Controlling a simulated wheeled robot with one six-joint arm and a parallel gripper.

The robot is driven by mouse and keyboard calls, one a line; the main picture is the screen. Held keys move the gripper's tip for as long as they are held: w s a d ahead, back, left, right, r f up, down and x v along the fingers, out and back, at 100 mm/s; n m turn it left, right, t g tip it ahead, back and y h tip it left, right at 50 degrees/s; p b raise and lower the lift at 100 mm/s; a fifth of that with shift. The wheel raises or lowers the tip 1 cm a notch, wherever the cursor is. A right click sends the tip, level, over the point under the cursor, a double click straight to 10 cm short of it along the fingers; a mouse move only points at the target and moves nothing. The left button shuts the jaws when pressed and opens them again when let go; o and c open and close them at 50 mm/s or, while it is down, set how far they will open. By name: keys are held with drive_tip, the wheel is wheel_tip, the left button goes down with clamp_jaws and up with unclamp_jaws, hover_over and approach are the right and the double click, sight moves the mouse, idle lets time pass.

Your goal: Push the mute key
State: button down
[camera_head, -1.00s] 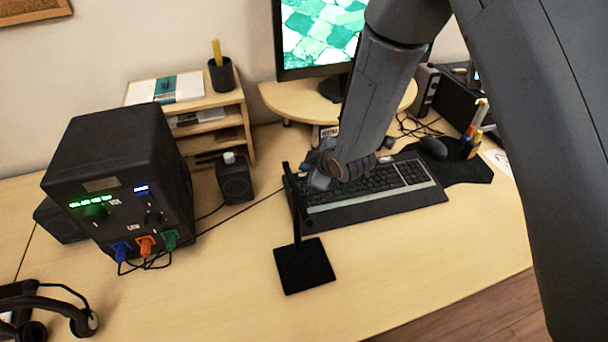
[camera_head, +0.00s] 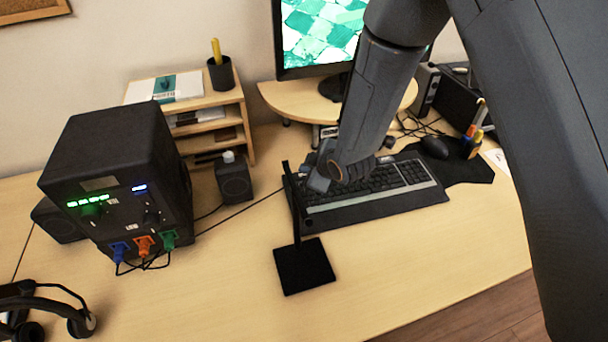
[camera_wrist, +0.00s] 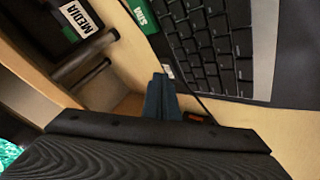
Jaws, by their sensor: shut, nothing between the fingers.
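The black keyboard (camera_head: 400,184) lies on the desk below the monitor. It fills the upper right of the wrist view (camera_wrist: 205,45). I cannot pick out the mute key by its marking in either view. A dark block with a white and green "MEDIA" label (camera_wrist: 84,17) shows at the upper left of the wrist view. My gripper (camera_head: 318,182) is over the keyboard's left end in the head view. In the wrist view its shut, empty fingers (camera_wrist: 162,92) are beside the keyboard's edge. I cannot tell whether they touch anything.
A thin black stand (camera_head: 304,265) rises just left of the keyboard, close to my gripper. A black box with lit indicators (camera_head: 120,180), a small speaker (camera_head: 234,182) and a wooden shelf (camera_head: 232,98) are further left. A mouse (camera_head: 434,147) lies right.

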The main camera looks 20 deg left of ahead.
drive_tip(key=shift+f, duration=0.4)
idle(0.3)
drive_tip(key=shift+r, duration=0.8)
drive_tip(key=shift+r+p, duration=1.8)
drive_tip(key=shift+r, duration=0.75)
